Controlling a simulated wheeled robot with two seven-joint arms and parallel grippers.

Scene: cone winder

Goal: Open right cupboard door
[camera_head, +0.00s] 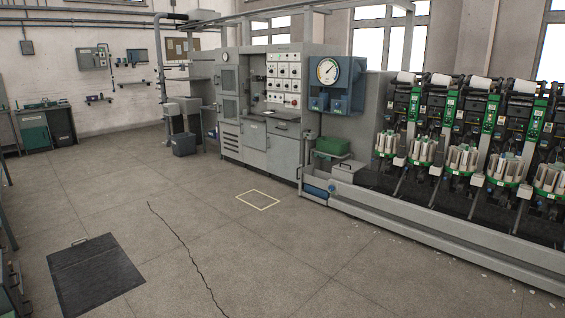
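A grey control cabinet (262,100) stands against the back wall, left of the winding machine. Its lower part has a left cupboard door (253,145) and a right cupboard door (284,158), with a drawer front (282,128) above the right one. Both lower doors look shut at this distance. Their handles are too small to make out clearly. Neither of my grippers shows in the head view, and the cabinet is well ahead of me across the floor.
A yellow outlined square (258,200) is marked on the floor before the cabinet. A dark mat (95,276) lies at the lower left. A cone winder base (440,226) runs along the right. A grey bin (184,144) stands left of the cabinet.

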